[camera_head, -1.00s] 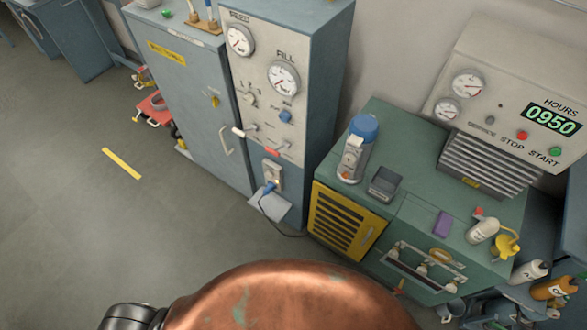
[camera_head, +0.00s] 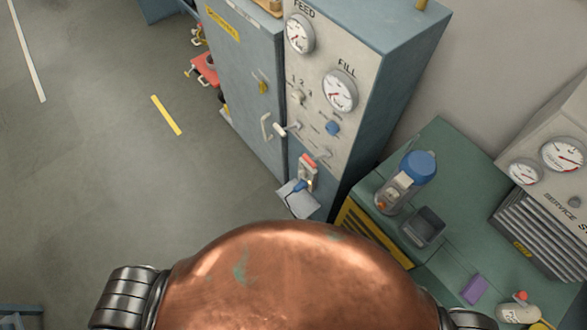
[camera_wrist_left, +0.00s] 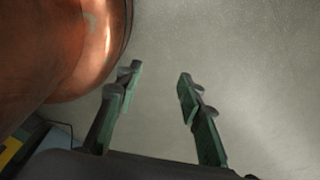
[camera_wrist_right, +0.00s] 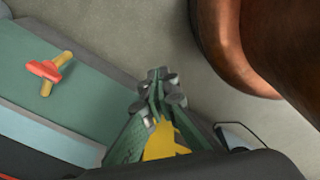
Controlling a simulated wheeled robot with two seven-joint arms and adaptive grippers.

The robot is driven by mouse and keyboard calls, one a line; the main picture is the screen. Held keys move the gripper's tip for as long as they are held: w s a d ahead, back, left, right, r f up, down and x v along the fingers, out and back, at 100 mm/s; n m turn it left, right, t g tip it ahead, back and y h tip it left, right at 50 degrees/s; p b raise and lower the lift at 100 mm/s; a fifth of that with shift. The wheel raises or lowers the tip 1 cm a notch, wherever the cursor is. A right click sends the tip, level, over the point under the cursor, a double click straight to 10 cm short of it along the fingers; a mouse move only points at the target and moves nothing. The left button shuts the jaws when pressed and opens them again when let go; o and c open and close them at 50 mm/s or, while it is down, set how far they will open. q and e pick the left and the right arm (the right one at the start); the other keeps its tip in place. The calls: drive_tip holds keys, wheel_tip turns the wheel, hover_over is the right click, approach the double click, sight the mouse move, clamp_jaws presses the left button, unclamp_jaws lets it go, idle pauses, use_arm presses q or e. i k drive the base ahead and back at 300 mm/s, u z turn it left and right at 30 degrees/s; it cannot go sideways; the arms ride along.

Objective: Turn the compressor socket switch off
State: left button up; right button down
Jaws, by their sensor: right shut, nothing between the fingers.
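The compressor socket (camera_head: 310,172) is low on the front of the grey-blue panel cabinet, below a red mark. A blue plug (camera_head: 299,186) sits at its lower part. The position of the socket's switch is too small to tell. Neither gripper shows in the head view. My left gripper (camera_wrist_left: 158,88) is open and empty above bare floor in the left wrist view. My right gripper (camera_wrist_right: 160,82) has its fingers together; a yellow patch shows behind them near the palm. Neither wrist view shows the socket.
A tall cabinet (camera_head: 245,70) with a handle adjoins the panel. Open floor (camera_head: 90,150) lies left. A red-and-yellow part (camera_wrist_right: 48,70) is near my right gripper.

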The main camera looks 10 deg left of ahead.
sight(303, 174)
drive_tip(key=z, duration=2.85)
drive_tip(key=k, duration=2.2)
drive_tip(key=u, duration=1.95)
